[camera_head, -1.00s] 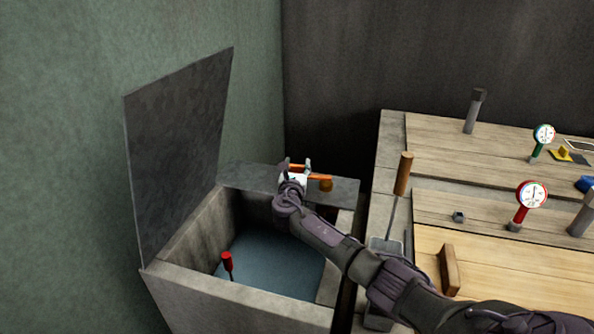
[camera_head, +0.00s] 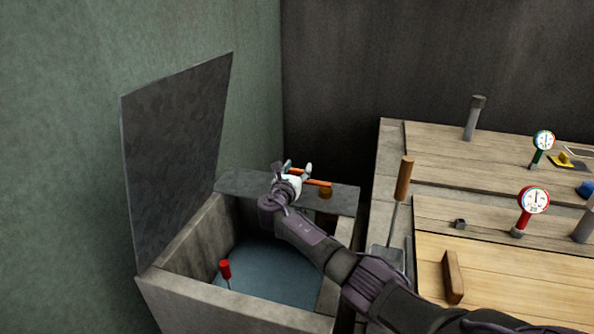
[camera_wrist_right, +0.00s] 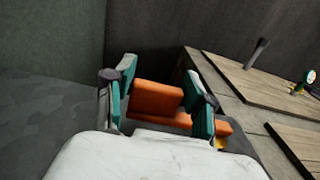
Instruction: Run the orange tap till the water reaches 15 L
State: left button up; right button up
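The orange tap (camera_head: 318,183) sits on the back ledge of an open stone tank, with a small amber knob-like part below its right end. My right gripper (camera_head: 298,169) is at the tap, its fingers apart. In the right wrist view, the teal-padded fingers (camera_wrist_right: 160,95) stand on either side of the orange bar (camera_wrist_right: 156,98); I cannot tell whether they touch it. Blue-grey water (camera_head: 270,270) covers the tank floor. A red-topped stick (camera_head: 225,269) stands in it near the front left. No litre scale is readable. My left gripper is not in view.
The tank's dark lid (camera_head: 178,150) stands open at the left. To the right, a wooden-topped counter (camera_head: 480,150) carries a red gauge (camera_head: 534,201), a green gauge (camera_head: 543,141) and a wooden-handled tool (camera_head: 403,180). My right arm crosses above the tank's right wall.

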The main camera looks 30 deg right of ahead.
jog(key=shift+o, duration=1.4)
jog(key=shift+f, duration=0.1)
jog(key=shift+s+a, duration=0.15)
jog(key=shift+a, duration=0.1)
jog(key=v, duration=1.1)
jog(key=shift+s+a, duration=0.15)
jog(key=shift+a, duration=0.05)
